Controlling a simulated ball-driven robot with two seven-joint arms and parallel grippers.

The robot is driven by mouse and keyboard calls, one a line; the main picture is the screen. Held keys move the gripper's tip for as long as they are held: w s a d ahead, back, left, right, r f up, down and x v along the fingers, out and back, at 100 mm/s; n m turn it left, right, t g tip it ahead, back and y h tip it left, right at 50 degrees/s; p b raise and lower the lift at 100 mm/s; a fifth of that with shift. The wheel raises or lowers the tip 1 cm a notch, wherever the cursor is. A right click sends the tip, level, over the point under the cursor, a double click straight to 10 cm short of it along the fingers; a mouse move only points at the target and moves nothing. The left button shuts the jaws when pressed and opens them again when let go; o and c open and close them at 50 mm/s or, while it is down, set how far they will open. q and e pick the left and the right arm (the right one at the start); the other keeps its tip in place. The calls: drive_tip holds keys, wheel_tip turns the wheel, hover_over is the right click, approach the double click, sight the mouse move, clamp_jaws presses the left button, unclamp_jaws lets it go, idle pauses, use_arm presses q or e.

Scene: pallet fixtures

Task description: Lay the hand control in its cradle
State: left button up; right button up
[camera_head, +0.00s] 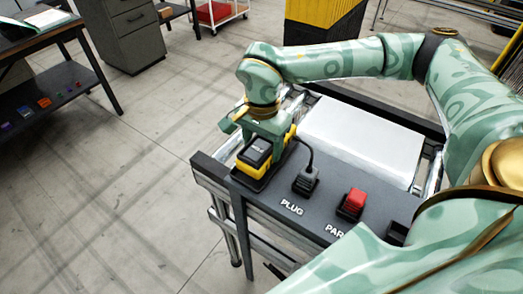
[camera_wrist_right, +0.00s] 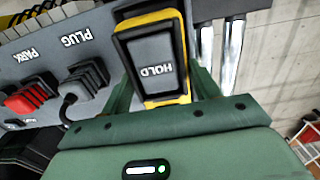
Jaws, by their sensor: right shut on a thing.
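The hand control (camera_head: 256,153) is a yellow block with a dark face, at the near left corner of the dark panel in the head view. In the right wrist view the hand control (camera_wrist_right: 154,62) shows its grey face, marked HOLD, inside a yellow edge. My right gripper (camera_head: 264,138) is over it from above, shut on its sides, one finger at each side in the wrist view. A black rim (camera_head: 243,181), seemingly the cradle, shows under and beside the control. I cannot tell whether the control rests fully in it. My left gripper is out of view.
A grey plug (camera_head: 306,181) with a black cable stands at the PLUG label, right of the control. A red block (camera_head: 352,203) stands by PARK. A pale slab (camera_head: 362,138) lies behind the panel. Floor left of the stand is clear; a dark table (camera_head: 60,75) stands farther left.

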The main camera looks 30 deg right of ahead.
sight(262, 144)
wheel_tip(262, 144, down, 3)
drive_tip(key=shift+w+r, duration=0.1)
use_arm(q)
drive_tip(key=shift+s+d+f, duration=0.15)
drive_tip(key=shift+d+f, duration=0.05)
use_arm(e)
drive_tip(key=o, duration=1.2)
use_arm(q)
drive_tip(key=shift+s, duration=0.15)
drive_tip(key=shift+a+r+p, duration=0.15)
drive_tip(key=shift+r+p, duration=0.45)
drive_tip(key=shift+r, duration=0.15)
use_arm(e)
wheel_tip(262, 144, up, 12)
drive_tip(key=shift+r, duration=0.1)
